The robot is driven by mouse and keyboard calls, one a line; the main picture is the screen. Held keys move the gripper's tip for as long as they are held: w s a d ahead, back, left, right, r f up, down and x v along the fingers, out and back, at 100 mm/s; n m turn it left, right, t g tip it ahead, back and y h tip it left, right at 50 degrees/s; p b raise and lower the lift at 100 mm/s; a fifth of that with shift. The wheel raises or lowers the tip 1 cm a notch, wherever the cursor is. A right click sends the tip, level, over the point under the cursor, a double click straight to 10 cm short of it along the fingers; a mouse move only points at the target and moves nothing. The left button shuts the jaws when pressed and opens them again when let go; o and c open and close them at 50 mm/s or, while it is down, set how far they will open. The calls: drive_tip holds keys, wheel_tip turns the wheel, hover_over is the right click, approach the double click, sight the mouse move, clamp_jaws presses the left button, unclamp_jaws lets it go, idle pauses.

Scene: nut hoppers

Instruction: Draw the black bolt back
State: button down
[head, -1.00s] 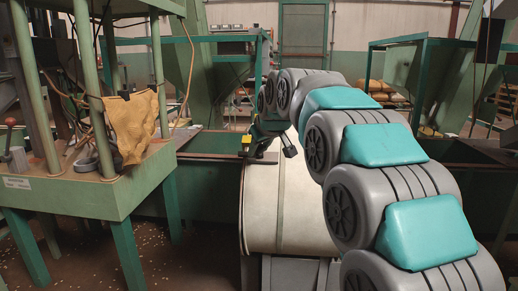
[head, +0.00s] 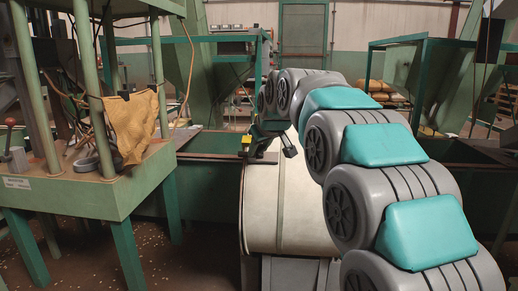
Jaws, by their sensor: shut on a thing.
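My gripper (head: 268,146) is at the far end of my arm, small and dark, over the top of the cream drum (head: 285,210) in the head view. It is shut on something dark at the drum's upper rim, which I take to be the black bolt. The bolt cannot be made out clearly apart from the dark fingers. A small yellow-and-black piece (head: 246,143) shows just left of the gripper. My arm's grey and teal links cover the right side of the drum.
A green machine table (head: 75,190) with posts and a tan cloth (head: 138,125) stands at the left. A green open hopper (head: 205,150) lies behind the drum, close to my gripper. Another green frame (head: 425,60) stands at the right. Small bits litter the floor.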

idle(0.3)
drive_tip(key=shift+d, duration=1.95)
drive_tip(key=c, duration=0.5)
unclamp_jaws()
drive_tip(key=shift+d, duration=0.1)
drive_tip(key=shift+s, duration=0.1)
drive_tip(key=p+v, duration=0.1)
drive_tip(key=v, duration=0.6)
drive_tip(key=shift+s+r, duration=0.25)
